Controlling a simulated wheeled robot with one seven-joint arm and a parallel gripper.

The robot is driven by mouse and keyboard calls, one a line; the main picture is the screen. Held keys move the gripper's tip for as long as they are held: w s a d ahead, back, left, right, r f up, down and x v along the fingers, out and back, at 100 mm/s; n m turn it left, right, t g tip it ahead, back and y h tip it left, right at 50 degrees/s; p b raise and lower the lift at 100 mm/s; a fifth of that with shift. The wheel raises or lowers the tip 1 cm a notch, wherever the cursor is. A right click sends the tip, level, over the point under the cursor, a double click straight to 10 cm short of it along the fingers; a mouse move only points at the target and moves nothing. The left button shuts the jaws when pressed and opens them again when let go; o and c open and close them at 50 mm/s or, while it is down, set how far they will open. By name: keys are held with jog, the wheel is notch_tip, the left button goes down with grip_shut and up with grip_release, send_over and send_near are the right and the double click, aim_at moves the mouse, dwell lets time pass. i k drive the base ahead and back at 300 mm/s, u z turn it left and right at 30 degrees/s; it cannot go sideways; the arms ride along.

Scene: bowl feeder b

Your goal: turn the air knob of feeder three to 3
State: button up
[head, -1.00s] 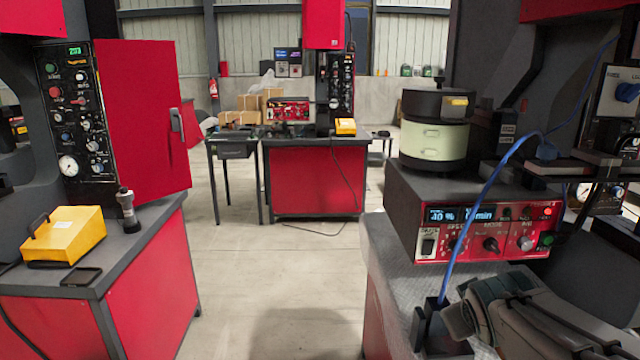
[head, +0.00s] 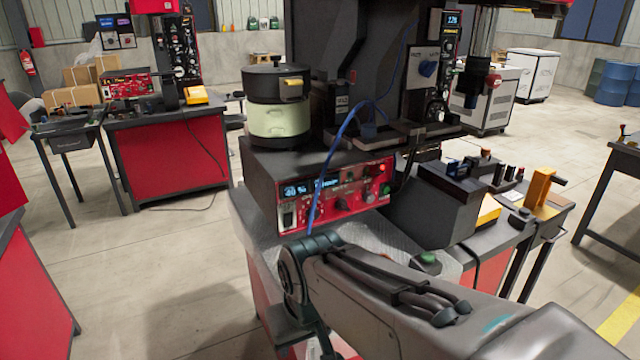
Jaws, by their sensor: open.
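A feeder control box (head: 262,190) with a red front panel (head: 352,200) stands on the near bench. Its blue display (head: 310,186) is lit, and a row of small knobs (head: 342,204) runs below and to its right. The panel's lettering and the knob pointers are too small to read, so I cannot tell the air knob's setting or the feeder's number. A black and pale green bowl (head: 278,118) sits on the box. My arm reaches in from the lower right, in front of the bench and below the panel. My gripper's fingers do not show.
A blue hose (head: 328,165) hangs across the panel's left part. A side table with a yellow clamp (head: 540,186) stands at right. Another red bench (head: 170,160) is at back left, with open floor between.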

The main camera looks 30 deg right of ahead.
aim_at(368, 197)
jog(key=u, duration=0.05)
jog(key=k, duration=1.25)
jog(key=z, duration=0.85)
jog(key=i, duration=1.4)
jog(key=u, duration=0.8)
